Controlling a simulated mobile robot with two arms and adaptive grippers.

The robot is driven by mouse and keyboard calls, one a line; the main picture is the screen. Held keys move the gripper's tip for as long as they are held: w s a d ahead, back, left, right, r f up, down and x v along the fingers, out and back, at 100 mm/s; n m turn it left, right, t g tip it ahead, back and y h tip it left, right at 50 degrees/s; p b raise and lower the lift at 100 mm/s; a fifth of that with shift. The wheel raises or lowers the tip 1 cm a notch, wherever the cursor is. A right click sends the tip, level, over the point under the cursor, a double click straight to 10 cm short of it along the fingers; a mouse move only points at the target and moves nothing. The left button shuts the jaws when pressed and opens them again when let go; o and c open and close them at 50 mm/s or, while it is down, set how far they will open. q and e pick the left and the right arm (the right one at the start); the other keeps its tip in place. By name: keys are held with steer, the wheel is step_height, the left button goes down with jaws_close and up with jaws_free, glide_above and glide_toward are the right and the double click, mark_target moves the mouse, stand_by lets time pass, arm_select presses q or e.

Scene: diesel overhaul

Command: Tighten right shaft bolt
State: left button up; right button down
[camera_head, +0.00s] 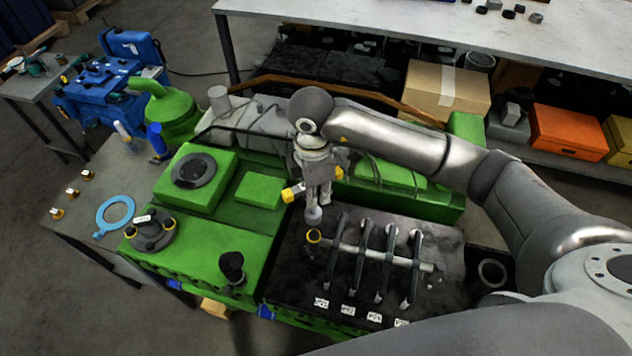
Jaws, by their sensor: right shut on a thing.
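A grey shaft (375,254) lies across the black top of the green diesel engine (225,255), with several dark rocker arms (363,262) along it. A small bolt-like end piece (437,270) is at the shaft's right end. My right gripper (314,190) points down above that left end and is shut on a grey tool with a round tip (313,215). Yellow parts (292,193) show beside the fingers; whether they belong to the tool is unclear. My left gripper is out of view.
A dark upright knob (231,267) and a round flange fitting (150,232) stand on the green covers to the left. A blue gasket (115,214) lies on the grey table. A brown pipe (345,88) runs behind. Behind it are a cardboard box (447,88) and an orange box (568,132).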

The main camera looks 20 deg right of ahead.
mark_target(311, 212)
steer(key=shift+f+n+b, duration=0.15)
steer(key=shift+n+b, duration=0.45)
steer(key=shift+n, duration=0.3)
steer(key=shift+w+f+n+b, duration=0.1)
steer(key=shift+n+b, duration=0.3)
steer(key=shift+n, duration=0.8)
steer(key=n, duration=0.3)
steer(key=n+b, duration=0.1)
steer(key=n, duration=0.2)
steer(key=shift+w+a+f, duration=0.1)
steer(key=shift+a+f, duration=0.05)
steer(key=shift+f, duration=0.05)
steer(key=n, duration=0.6)
steer(key=shift+a+f+t+b, duration=0.15)
steer(key=shift+f+t+b, duration=0.15)
steer(key=shift+f+b, duration=0.05)
steer(key=n, duration=0.3)
steer(key=f+n, duration=0.1)
steer(key=n, duration=0.1)
steer(key=shift+a+n, duration=0.15)
steer(key=shift+n, duration=0.25)
step_height(311, 212, down, 2)
steer(key=n+b, duration=1.1)
steer(key=b, duration=0.1)
steer(key=shift+a+y, duration=0.15)
steer(key=shift+y, duration=0.15)
steer(key=shift+s+f+b, duration=0.2)
steer(key=shift+f+b, duration=1.05)
steer(key=shift+b, duration=0.2)
